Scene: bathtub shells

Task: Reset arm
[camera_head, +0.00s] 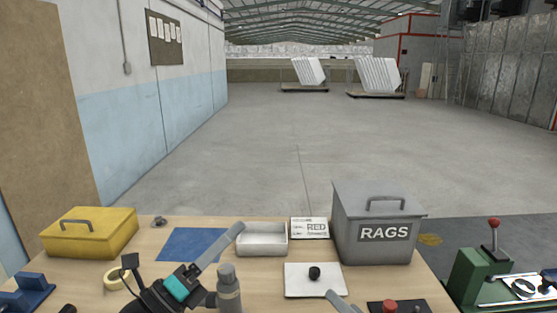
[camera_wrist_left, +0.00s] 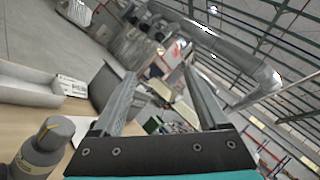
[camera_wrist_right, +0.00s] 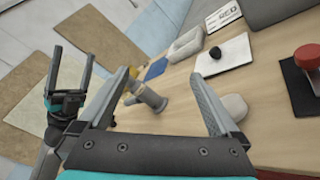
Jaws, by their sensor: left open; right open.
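My left gripper (camera_head: 224,262) is raised over the left-middle of the bench in the head view, beside a grey bottle (camera_head: 229,292). In the left wrist view its jaws (camera_wrist_left: 158,78) stand apart with nothing between them; the bottle (camera_wrist_left: 38,152) is to their left. My right gripper (camera_head: 343,302) shows only as a grey finger at the head view's bottom edge, near a white board with a black knob (camera_head: 315,273). In the right wrist view its jaws (camera_wrist_right: 163,95) are wide apart and empty. My left gripper also shows there, at the left.
The wooden bench (camera_head: 280,300) holds a yellow lidded box (camera_head: 90,240), a blue mat (camera_head: 190,243), a white tray (camera_head: 262,246), a RED card (camera_head: 310,228) and a grey RAGS bin (camera_head: 375,215). A red knob on a dark base (camera_head: 390,305) is at the front right. A green machine (camera_head: 485,275) stands right.

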